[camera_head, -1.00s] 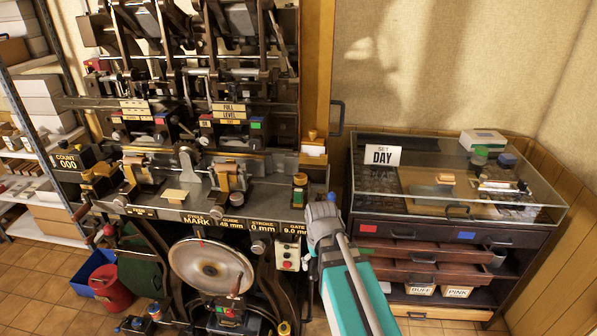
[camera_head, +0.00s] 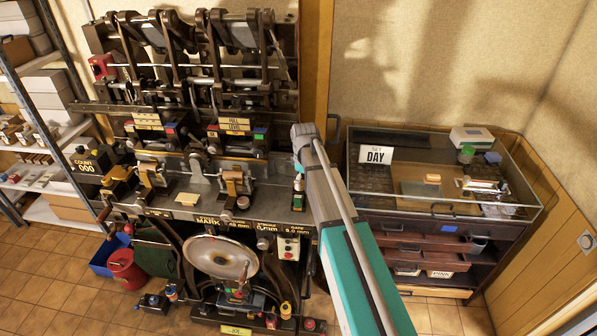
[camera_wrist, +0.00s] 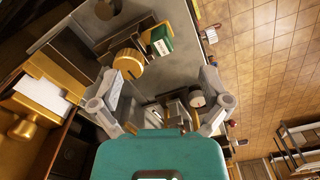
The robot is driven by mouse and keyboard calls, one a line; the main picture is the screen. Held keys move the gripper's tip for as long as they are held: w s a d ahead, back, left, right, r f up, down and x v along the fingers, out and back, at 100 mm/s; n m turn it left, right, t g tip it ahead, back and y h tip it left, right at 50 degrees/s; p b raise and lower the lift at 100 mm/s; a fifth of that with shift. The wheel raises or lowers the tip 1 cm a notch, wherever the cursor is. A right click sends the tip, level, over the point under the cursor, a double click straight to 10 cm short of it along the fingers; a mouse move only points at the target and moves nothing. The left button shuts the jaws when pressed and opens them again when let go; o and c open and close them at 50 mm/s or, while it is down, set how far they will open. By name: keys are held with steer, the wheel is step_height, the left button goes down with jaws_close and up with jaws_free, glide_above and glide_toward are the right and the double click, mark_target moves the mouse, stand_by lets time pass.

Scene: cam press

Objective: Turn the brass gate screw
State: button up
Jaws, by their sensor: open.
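The brass knob of what looks like the gate screw (camera_wrist: 128,63) shows in the wrist view, ahead of my left-hand finger, beside a green block with a white label (camera_wrist: 160,40). In the head view the green block (camera_head: 298,185) stands at the right end of the press bench, partly behind my arm. My gripper (camera_wrist: 160,105) has its two fingers spread wide and empty. The knob lies beyond the fingertips and left of centre, and I see no contact. In the head view my gripper (camera_head: 304,145) is seen from behind, above the bench's right end, its fingers hidden.
A white-faced dial (camera_wrist: 197,99) is close to the right-hand finger in the wrist view. A brass holder with white paper (camera_wrist: 40,92) is at the left. The press levers (camera_head: 190,50) rise behind the bench. A glass-topped cabinet (camera_head: 440,215) stands right of my arm.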

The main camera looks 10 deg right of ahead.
steer(key=w+r+n+p, duration=0.3)
steer(key=w+r+p, duration=0.2)
steer(key=w+r, duration=0.1)
steer(key=shift+w+r, duration=0.35)
steer(key=shift+w, duration=0.05)
steer(key=shift+f, duration=0.2)
step_height(320, 180, down, 14)
steer(key=b, duration=1.3)
steer(key=shift+r+b, duration=0.25)
steer(key=shift+b, duration=0.05)
steer(key=shift+c, duration=0.2)
steer(key=c, duration=1.1)
steer(key=shift+m, duration=0.5)
